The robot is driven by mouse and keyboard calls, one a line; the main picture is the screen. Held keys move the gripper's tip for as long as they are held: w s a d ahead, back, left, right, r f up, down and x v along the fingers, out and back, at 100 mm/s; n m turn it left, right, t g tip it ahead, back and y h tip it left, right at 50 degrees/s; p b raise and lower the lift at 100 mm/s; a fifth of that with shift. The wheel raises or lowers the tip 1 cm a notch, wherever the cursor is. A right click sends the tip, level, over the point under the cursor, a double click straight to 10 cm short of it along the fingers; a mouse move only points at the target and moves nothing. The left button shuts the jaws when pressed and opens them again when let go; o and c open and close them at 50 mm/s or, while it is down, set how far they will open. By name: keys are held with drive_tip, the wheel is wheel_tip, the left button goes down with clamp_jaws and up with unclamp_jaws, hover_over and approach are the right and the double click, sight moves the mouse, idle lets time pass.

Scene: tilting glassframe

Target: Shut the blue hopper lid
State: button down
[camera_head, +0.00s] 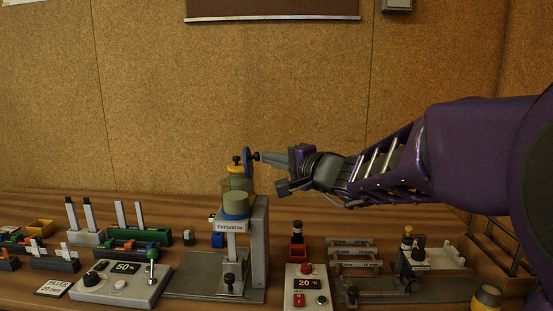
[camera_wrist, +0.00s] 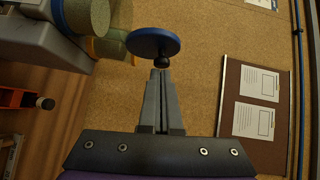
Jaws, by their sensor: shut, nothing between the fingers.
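The blue hopper lid (camera_head: 247,154) stands upright, nearly edge-on, above the right side of the grey machine. It shows as a tilted blue disc in the wrist view (camera_wrist: 152,42). Its black knob (camera_head: 256,156) points right, towards my gripper (camera_head: 265,157). My gripper is shut and empty, with its fingertips (camera_wrist: 160,76) right at the knob (camera_wrist: 162,62); I cannot tell whether they touch.
The grey machine (camera_head: 260,235) stands on the wooden table. A control box (camera_head: 122,280), a temperature box (camera_head: 307,287) and a rack (camera_head: 352,254) crowd the table around it. The cork wall (camera_head: 190,90) is behind; the air above the table is free.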

drive_tip(key=shift+a+r, duration=0.2)
